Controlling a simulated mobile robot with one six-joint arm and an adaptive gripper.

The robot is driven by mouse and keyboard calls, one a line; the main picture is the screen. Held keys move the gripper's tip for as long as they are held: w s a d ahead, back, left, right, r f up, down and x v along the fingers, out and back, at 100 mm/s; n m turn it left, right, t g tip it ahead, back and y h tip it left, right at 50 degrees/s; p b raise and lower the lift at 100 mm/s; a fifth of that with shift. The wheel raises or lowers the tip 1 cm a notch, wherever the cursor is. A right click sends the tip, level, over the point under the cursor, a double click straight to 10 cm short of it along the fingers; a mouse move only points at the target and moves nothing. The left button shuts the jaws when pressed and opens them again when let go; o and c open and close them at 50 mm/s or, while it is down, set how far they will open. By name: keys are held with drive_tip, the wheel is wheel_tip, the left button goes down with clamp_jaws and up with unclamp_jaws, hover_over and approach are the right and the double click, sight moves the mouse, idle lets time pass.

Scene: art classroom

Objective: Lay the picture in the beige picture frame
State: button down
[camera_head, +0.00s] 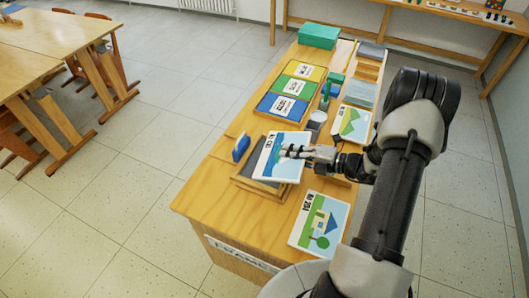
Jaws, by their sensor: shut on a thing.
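My gripper (291,152) is shut on a picture (272,168) with a blue scene and a white strip with dark lettering. The picture is tilted, over a wooden-edged, beige picture frame (262,187) with a dark grey inside near the front of the table. The picture covers much of the frame, and I cannot tell whether they touch. My fingers cover part of the picture.
A house-and-tree picture (320,222) lies at the front right, and a green-hills picture (352,123) lies behind my gripper. A blue block (241,147) stands left of the frame. Yellow, green and blue folders (290,85) and a green box (319,35) are farther back.

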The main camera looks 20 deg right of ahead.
drive_tip(key=shift+m+t+h, duration=0.5)
drive_tip(key=shift+m+h, duration=0.2)
drive_tip(key=shift+h, duration=0.1)
drive_tip(key=d+f, duration=0.3)
drive_tip(key=d+f+b, duration=0.1)
drive_tip(key=d+f, duration=0.1)
drive_tip(key=d, duration=0.1)
drive_tip(key=d+f+b, duration=0.1)
drive_tip(key=d+f, duration=0.2)
drive_tip(key=shift+s+f, duration=0.3)
drive_tip(key=shift+s, duration=0.05)
drive_tip(key=shift+w+a+f+b, duration=0.2)
drive_tip(key=shift+w+a+b, duration=0.2)
drive_tip(key=shift+w+a, duration=1.7)
drive_tip(key=shift+w+a+f+b, duration=0.2)
drive_tip(key=shift+w+a+b, duration=0.2)
drive_tip(key=shift+w+a, duration=1.65)
drive_tip(key=shift+a+b+x, duration=0.3)
drive_tip(key=shift+b+x, duration=0.2)
drive_tip(key=shift+x, duration=1.15)
drive_tip(key=shift+s+f+b, duration=0.2)
drive_tip(key=shift+f+b, duration=0.55)
drive_tip(key=shift+f, duration=0.25)
drive_tip(key=c, duration=1.7)
unclamp_jaws()
drive_tip(key=shift+o, duration=0.2)
drive_tip(key=v, duration=1.2)
drive_tip(key=shift+r, duration=0.1)
